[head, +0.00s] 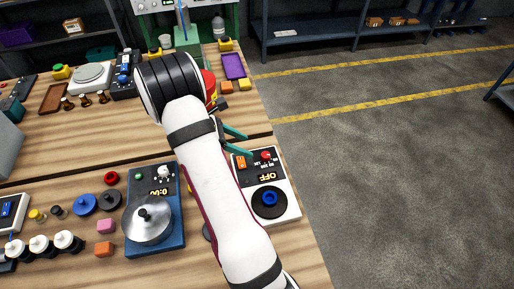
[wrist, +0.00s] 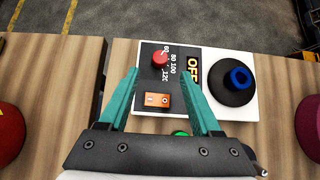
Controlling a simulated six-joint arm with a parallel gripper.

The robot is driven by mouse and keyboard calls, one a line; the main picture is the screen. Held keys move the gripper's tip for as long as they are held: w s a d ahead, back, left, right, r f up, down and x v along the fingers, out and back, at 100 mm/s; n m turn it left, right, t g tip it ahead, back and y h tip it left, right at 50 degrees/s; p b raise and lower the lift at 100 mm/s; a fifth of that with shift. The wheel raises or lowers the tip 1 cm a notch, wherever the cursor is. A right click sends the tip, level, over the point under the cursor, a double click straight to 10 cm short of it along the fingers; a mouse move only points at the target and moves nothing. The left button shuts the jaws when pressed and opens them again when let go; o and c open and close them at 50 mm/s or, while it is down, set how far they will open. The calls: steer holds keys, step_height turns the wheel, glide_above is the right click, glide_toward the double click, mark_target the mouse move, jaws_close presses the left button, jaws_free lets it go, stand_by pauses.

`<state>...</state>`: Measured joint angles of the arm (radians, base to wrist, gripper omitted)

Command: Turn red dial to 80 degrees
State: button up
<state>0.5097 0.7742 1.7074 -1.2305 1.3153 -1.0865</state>
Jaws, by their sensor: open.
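The red dial (wrist: 160,58) is a small round knob on the dark panel of a white device (wrist: 215,55), with printed numbers beside it, 80, 100 and 120 among them. In the head view the dial (head: 266,156) sits at the upper right of the device (head: 291,207). My gripper (wrist: 163,78) has teal fingers spread open, one on each side of the dial in the picture, and nothing is between them. Whether the fingertips are at the dial's height I cannot tell. In the head view the gripper (head: 237,142) is just above and left of the device.
The device has an orange switch (wrist: 157,99), an OFF display (wrist: 193,68) and a black disc with a blue hub (wrist: 238,77). A green button (wrist: 180,133) shows beneath my gripper. A blue device with a metal pan (head: 150,220) stands left. Open floor lies right.

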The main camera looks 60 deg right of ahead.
mark_target(266, 155)
steer(key=x, duration=0.8)
steer(key=shift+s+d+f, duration=0.1)
steer(key=shift+s+f, duration=0.05)
steer(key=shift+f, duration=0.1)
steer(key=shift+c, duration=0.3)
jaws_close()
